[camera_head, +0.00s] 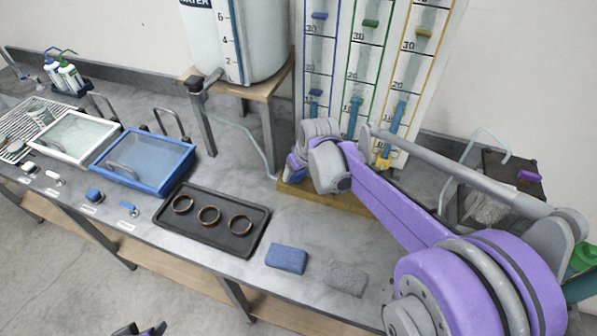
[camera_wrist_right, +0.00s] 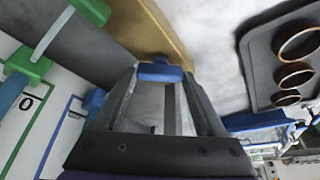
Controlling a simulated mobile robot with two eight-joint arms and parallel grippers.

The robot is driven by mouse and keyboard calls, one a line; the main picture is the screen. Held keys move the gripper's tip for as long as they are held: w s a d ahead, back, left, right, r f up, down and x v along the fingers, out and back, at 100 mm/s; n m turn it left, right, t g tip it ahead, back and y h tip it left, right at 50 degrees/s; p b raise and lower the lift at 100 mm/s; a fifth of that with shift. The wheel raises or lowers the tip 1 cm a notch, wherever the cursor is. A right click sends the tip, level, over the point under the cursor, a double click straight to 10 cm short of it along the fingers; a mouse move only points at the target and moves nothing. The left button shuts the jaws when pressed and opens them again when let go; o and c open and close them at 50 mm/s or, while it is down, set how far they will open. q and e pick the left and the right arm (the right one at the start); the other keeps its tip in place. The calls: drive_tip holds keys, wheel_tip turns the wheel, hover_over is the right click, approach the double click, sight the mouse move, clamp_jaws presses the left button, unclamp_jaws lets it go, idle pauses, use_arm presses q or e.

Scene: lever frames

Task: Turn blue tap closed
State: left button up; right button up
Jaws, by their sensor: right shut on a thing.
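The blue tap's lever (camera_wrist_right: 160,73) lies between the fingertips of my right gripper (camera_wrist_right: 160,78) in the right wrist view. That gripper is shut on it, beside the yellow-brown base of the tube panel. In the head view my right arm's wrist covers the tap and most of the gripper in front of the panel (camera_head: 398,20). The panel has blue, green and yellow framed tubes. Part of what looks like my left gripper (camera_head: 138,328) shows at the bottom edge of the head view. Its jaws are too cut off to read.
A yellow tap (camera_head: 383,161) is right of my right wrist. A green tap (camera_wrist_right: 28,66) shows in the wrist view. A water tank (camera_head: 240,40) stands behind on a stand. A black tray (camera_head: 195,237) with rings, a blue sponge (camera_head: 287,258) and a grey sponge (camera_head: 345,278) lie in front.

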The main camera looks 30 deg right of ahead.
drive_tip(key=m+h, duration=0.1)
drive_tip(key=m, duration=0.3)
drive_tip(key=shift+a+m+h, duration=0.15)
drive_tip(key=shift+m+h, duration=0.15)
drive_tip(key=shift+h, duration=0.1)
drive_tip(key=m, duration=0.2)
drive_tip(key=m+g+h, duration=0.1)
drive_tip(key=m, duration=0.2)
drive_tip(key=shift+w+a+g+h+b, duration=0.1)
drive_tip(key=shift+g+h+b, duration=0.2)
drive_tip(key=shift+m, duration=0.3)
drive_tip(key=o, duration=1.3)
drive_tip(key=v, duration=1.1)
drive_tip(key=shift+p, duration=0.35)
drive_tip(key=shift+f, duration=0.15)
